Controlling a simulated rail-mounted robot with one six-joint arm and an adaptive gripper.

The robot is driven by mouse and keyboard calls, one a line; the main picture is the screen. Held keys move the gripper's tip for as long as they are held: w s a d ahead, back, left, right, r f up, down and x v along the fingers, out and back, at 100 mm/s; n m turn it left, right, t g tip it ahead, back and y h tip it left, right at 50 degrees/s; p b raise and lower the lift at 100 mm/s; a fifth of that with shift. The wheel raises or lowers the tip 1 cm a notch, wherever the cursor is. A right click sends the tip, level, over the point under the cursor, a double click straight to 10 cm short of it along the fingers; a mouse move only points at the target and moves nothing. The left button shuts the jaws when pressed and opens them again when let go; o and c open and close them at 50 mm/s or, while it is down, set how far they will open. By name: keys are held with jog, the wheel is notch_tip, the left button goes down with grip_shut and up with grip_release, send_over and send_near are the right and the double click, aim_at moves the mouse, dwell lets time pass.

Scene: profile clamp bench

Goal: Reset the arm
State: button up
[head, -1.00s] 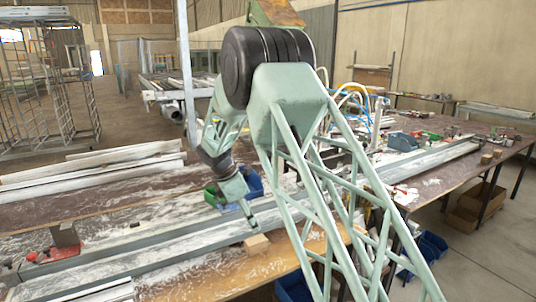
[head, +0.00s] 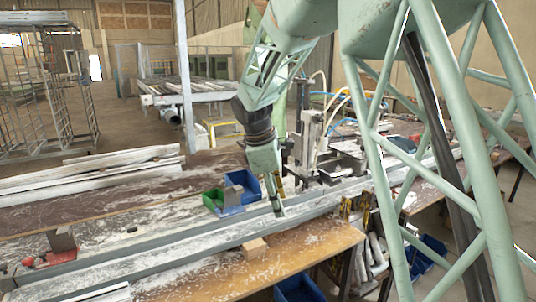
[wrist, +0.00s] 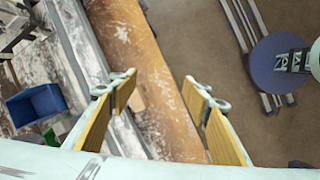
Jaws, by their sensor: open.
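My gripper (head: 279,207) points down over the near side of the bench in the head view, close to the long grey metal rail (head: 190,240). In the wrist view, my gripper (wrist: 158,84) shows two spread fingers with yellow pads and nothing between them. The wooden bench edge (wrist: 150,60) lies below the gap. A small wood block (head: 254,248) lies on the bench, to the left of and nearer than the fingertips in the head view. I cannot tell the exact height of the fingertips above the bench.
A blue bin (head: 242,188) and a green bin (head: 212,201) stand behind the rail, left of my gripper. A clamp machine with hoses (head: 312,140) stands just right of my arm. White profiles (head: 90,170) lie at the left. Blue bins (head: 298,288) sit below the bench front.

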jog(key=s+d+r+m+y+b, duration=0.1)
jog(key=s+d+r+m, duration=0.45)
jog(key=s, duration=0.65)
jog(key=s+d+r+m, duration=0.3)
jog(key=s+d+r, duration=0.45)
jog(key=s, duration=0.45)
jog(key=s+d+f+m+t+y, duration=0.1)
jog(key=s+m, duration=0.3)
jog(key=s, duration=1)
jog(key=s+d+f+m+t+b, duration=0.1)
jog(key=s+d+m, duration=0.2)
jog(key=s, duration=1.1)
jog(key=shift+d+f+m+y, duration=0.2)
jog(key=shift+m+y, duration=0.2)
jog(key=shift+m, duration=0.45)
